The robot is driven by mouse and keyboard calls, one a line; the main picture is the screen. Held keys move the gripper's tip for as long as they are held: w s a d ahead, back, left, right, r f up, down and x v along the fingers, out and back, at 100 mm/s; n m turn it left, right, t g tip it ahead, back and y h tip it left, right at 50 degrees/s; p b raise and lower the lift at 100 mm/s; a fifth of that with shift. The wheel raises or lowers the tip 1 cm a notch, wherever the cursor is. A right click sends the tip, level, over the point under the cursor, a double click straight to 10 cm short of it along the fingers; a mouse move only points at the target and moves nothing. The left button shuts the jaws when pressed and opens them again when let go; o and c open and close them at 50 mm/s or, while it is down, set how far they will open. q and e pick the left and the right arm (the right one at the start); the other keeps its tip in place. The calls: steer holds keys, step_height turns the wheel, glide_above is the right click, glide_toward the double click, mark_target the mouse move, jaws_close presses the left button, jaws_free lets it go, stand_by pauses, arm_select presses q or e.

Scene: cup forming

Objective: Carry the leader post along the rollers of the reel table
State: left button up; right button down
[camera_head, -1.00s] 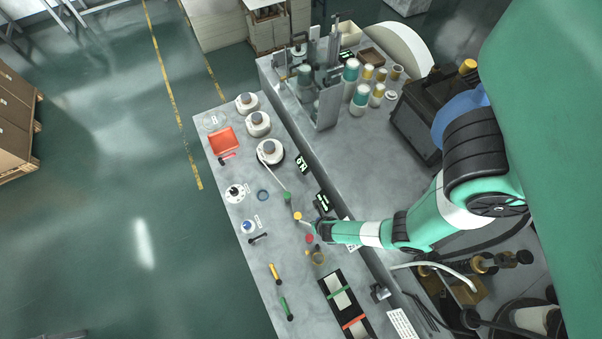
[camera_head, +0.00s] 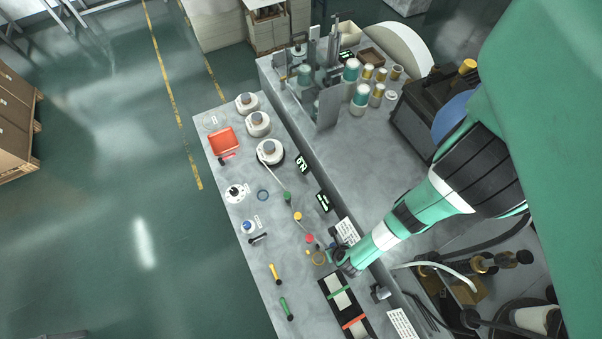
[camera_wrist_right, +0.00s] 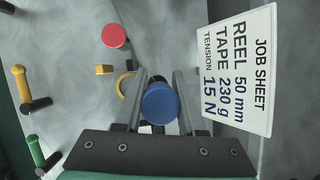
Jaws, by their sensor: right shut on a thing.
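My right gripper (camera_head: 343,262) is low over the reel table (camera_head: 262,285), beside the red roller. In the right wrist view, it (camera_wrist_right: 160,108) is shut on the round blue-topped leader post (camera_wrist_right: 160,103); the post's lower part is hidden. The green roller (camera_head: 287,197), yellow roller (camera_head: 298,216) and red roller (camera_head: 309,238) stand in a slanting row; the red roller also shows in the wrist view (camera_wrist_right: 115,36). A pale strip runs from the white reel (camera_head: 270,152) to the green roller. Its course beyond there is unclear. My left gripper is not in view.
A yellow ring (camera_head: 319,258) lies close to the gripper. The job sheet (camera_wrist_right: 238,68) is at its right in the wrist view. A black tray (camera_head: 334,299) is in front. A yellow-handled tool (camera_head: 274,273) and green-handled tool (camera_head: 285,308) lie left. A raised ledge borders the table's right side.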

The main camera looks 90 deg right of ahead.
steer(key=w+a, duration=0.1)
steer(key=w, duration=0.2)
steer(key=w+a, duration=0.1)
steer(key=shift+w+a+b, duration=0.2)
steer(key=shift+a+b, duration=0.15)
stand_by(1.1)
steer(key=shift+f+b, duration=0.75)
steer(key=shift+f, duration=0.2)
stand_by(0.8)
jaws_free()
stand_by(0.5)
